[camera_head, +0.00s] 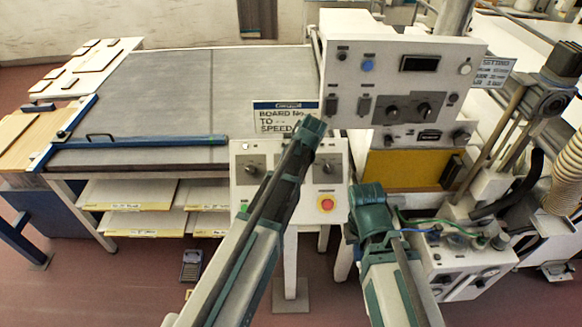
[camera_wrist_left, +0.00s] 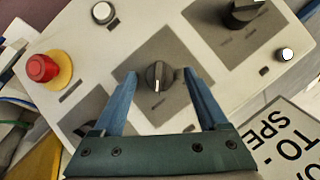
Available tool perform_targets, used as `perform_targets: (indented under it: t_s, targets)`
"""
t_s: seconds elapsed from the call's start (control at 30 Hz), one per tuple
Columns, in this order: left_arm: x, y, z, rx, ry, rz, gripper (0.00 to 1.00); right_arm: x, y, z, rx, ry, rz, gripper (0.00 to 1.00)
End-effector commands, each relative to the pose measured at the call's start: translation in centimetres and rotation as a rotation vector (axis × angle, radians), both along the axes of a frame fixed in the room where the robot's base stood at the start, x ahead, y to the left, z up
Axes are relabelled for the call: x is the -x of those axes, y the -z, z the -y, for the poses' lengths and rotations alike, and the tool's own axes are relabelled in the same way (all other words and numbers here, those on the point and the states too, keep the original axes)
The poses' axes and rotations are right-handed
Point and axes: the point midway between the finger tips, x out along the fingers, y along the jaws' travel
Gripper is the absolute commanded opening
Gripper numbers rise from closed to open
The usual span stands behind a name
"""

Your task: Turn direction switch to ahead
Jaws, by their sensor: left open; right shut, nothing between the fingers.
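The sloping control panel (camera_head: 242,207) carries dark rotary switches on grey plates. In the left wrist view, a black switch knob (camera_wrist_left: 157,76) with a pale pointer line sits between the blue fingertips of my open left gripper (camera_wrist_left: 160,82). I cannot tell whether the fingers touch it. Its label is too small to read, so I cannot confirm it is the direction switch. In the head view my left arm covers the panel's middle. A left knob (camera_head: 250,168) and a right knob (camera_head: 325,168) show on either side. My right gripper (camera_head: 369,208) is shut and empty, right of the panel.
A red stop button (camera_head: 326,203) sits on the panel's lower right. An upright box with knobs and a display (camera_head: 420,63) stands behind. A sign (camera_head: 286,118) stands above the panel. A grey conveyor bed (camera_head: 190,90) extends left. A gauge box (camera_head: 462,268) is at right.

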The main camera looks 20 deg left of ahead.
Motion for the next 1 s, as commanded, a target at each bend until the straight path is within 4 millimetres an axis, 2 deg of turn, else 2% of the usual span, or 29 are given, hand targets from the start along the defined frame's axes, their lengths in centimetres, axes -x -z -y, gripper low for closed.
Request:
perform_targets:
  t_s: [0.17,0.37,1.0]
  targets:
    - [0.0,-0.4,0.1,0.0,0.0,0.001,0.76,0.0,-0.4,0.0,0.0,0.0,0.0,0.0]
    - [0.4,-1.9,0.5,0.0,0.001,0.001,0.76,0.0,-1.9,0.0,-0.001,0.002,0.0,0.0]
    - [2.6,-11.4,3.7,0.0,0.001,0.0,0.76,0.1,-11.4,0.0,0.0,0.006,-0.004,0.0]
